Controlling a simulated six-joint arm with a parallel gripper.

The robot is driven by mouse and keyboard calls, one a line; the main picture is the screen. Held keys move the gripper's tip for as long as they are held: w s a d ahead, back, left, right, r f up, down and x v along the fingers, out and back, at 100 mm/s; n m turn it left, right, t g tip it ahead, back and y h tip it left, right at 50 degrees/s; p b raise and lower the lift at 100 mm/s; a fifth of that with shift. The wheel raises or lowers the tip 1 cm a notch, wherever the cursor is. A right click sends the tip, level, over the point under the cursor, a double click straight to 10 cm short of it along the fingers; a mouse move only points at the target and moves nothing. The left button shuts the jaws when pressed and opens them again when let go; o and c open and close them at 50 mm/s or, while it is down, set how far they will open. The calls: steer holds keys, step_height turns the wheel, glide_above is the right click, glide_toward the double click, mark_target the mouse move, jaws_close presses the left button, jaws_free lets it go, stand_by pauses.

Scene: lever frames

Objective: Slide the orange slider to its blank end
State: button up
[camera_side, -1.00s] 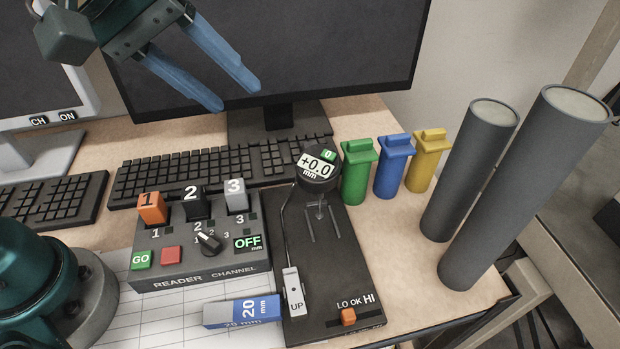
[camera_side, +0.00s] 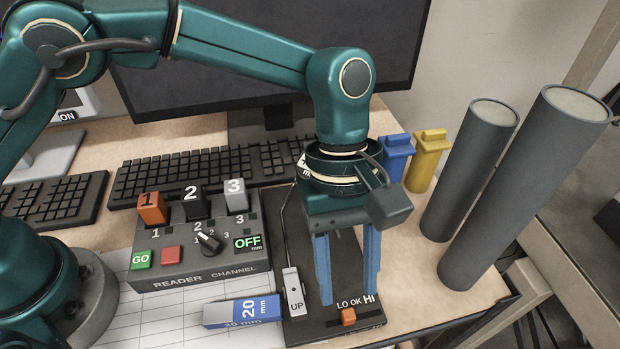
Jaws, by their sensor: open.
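The orange slider (camera_side: 348,317) sits in a slot near the front edge of the dark gauge base (camera_side: 300,325). The letters LO, OK and HI are printed just behind the slot, and the slider stands near LO and OK. The slot has bare base at its left. My gripper (camera_side: 348,298) points down over the front of the base, open and empty. Its two blue fingers show left and right of the slider, with the tips a little above it in the picture. I cannot tell whether they touch the base.
The UP lever (camera_side: 293,292) and a blue-grey 20 mm block (camera_side: 242,311) lie left of my gripper. The reader box (camera_side: 200,240) with its levers is further left. Two grey cylinders (camera_side: 470,170) stand at right. My arm hides most of the dial.

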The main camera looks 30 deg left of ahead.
mark_target(348, 312)
steer(key=shift+x, duration=2.15)
steer(key=shift+c, duration=0.3)
jaws_close()
steer(key=shift+a, duration=0.1)
